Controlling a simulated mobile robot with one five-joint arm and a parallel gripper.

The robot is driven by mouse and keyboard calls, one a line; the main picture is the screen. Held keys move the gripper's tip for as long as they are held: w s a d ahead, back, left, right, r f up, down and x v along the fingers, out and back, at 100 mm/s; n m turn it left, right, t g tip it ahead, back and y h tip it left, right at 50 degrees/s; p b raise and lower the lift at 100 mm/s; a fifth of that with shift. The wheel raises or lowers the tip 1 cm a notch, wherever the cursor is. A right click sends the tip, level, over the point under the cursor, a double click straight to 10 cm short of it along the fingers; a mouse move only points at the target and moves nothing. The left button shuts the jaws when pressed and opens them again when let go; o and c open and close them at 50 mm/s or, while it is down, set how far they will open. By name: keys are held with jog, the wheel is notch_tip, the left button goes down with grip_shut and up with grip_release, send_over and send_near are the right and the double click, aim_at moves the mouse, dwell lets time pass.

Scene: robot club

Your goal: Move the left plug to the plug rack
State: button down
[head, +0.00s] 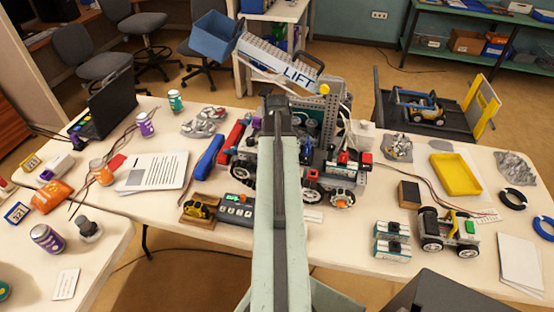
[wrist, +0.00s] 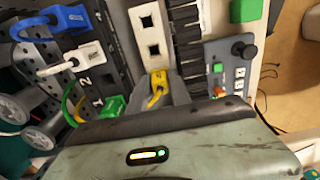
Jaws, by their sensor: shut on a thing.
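In the wrist view my gripper (wrist: 162,92) is shut on a yellow plug (wrist: 157,80) with a short yellow lead. The plug is at the lower end of a white strip with two dark square holes (wrist: 148,35), probably the plug rack. I cannot tell whether the plug is seated in it or only in front of it. To the left, a blue plug (wrist: 66,18), a white plug (wrist: 82,58) and a green plug (wrist: 108,107) sit at a dark panel marked with numbers. In the head view my arm hides the gripper and most of this area.
A wheeled machine with a LIFT arm (head: 285,66) stands on the white table. A control box with a black knob (wrist: 243,50) is right of the strip. A grey box with a green display (head: 238,209) and a small wheeled robot (head: 448,232) stand nearer.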

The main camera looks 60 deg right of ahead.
jog(key=c, duration=1.1)
grip_release()
notch_tip(320, 180, up, 7)
jog(key=p, duration=0.7)
